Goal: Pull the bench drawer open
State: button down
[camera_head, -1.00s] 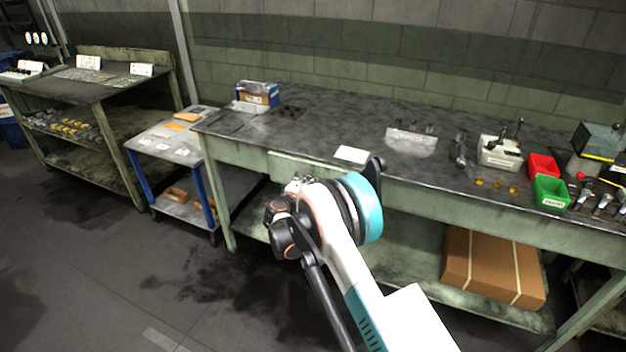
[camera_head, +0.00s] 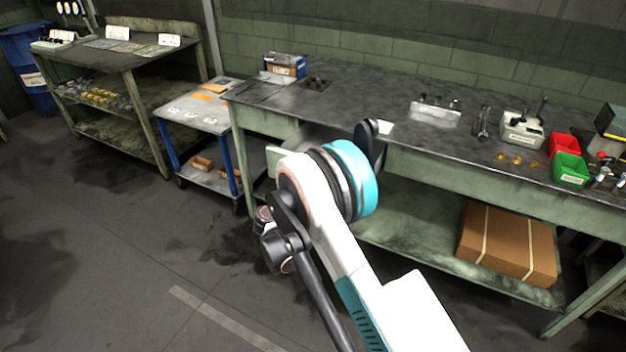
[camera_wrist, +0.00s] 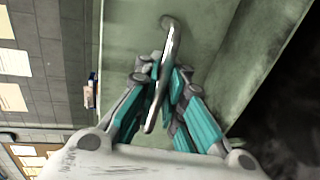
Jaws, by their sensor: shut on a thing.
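The green bench (camera_head: 450,160) stands across the head view, and its drawer (camera_head: 312,137) juts out from under the top at the left, partly open. My arm hides much of the drawer front and all of the handle there. In the wrist view the drawer's green front (camera_wrist: 210,30) fills the middle, with a metal bar handle (camera_wrist: 174,45) on it. My gripper (camera_wrist: 165,82) has its teal and grey fingers on both sides of the handle, shut on it. My gripper is hidden behind my arm in the head view.
A blue-legged cart (camera_head: 205,108) stands left of the drawer. A cardboard box (camera_head: 508,243) lies on the bench's lower shelf. Red (camera_head: 563,145) and green (camera_head: 571,170) bins sit on the bench top at the right. The floor in front is open.

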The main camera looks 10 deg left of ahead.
jog(key=shift+s+a, duration=0.1)
jog(key=shift+s, duration=0.2)
jog(key=c, duration=2)
grip_release()
jog(key=shift+s, duration=0.1)
jog(key=v, duration=1.2)
